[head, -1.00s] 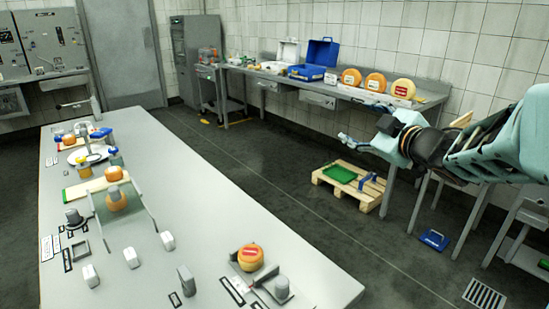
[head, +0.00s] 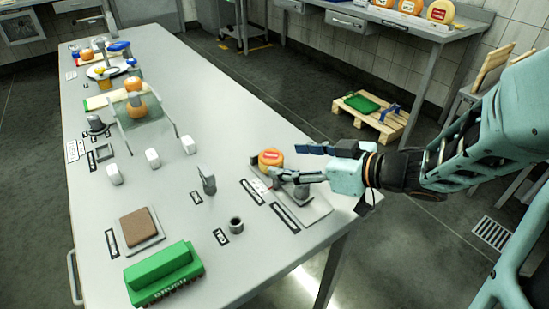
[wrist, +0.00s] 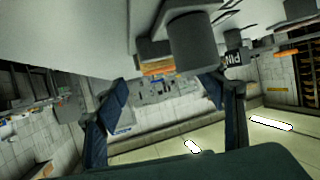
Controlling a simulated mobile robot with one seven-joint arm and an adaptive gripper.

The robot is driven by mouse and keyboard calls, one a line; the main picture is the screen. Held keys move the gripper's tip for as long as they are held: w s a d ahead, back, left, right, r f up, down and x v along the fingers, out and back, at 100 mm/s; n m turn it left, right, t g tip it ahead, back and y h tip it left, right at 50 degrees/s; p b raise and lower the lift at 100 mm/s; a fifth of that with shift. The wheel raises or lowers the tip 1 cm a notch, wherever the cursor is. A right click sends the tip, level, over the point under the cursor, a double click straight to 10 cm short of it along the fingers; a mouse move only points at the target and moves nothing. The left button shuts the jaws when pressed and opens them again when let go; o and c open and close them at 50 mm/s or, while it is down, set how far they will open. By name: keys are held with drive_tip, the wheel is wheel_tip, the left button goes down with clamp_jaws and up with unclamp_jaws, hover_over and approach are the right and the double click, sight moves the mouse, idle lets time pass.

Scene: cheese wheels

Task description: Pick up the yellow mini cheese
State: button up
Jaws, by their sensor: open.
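A small yellow-orange cheese with a red label (head: 270,157) sits on the near table's right side, by a grey plate. My gripper (head: 288,164) is open at that table edge, its fingers pointing left toward this cheese. One finger lies to the far side and one to the near side, with the cheese just beyond the tips; I cannot tell whether they touch it. In the wrist view the scene is upside down, and the open fingers (wrist: 166,90) frame an orange strip, seemingly the cheese (wrist: 158,68), partly hidden by a grey cylinder (wrist: 192,45).
The grey cylinder stands on the plate (head: 318,208) close to my fingers. A green brush (head: 163,273), a brown block (head: 138,226) and a dark cup (head: 236,225) lie nearer. Orange cheeses (head: 135,104) are stacked by a clear screen. A pallet (head: 375,118) stands on the floor behind.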

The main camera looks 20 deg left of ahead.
sight(279, 159)
drive_tip(key=b+x, duration=0.1)
drive_tip(key=x, duration=0.3)
drive_tip(key=shift+a+f+b, duration=0.2)
drive_tip(key=shift+a+b, duration=0.1)
drive_tip(key=shift+a, duration=0.1)
drive_tip(key=c, duration=1.3)
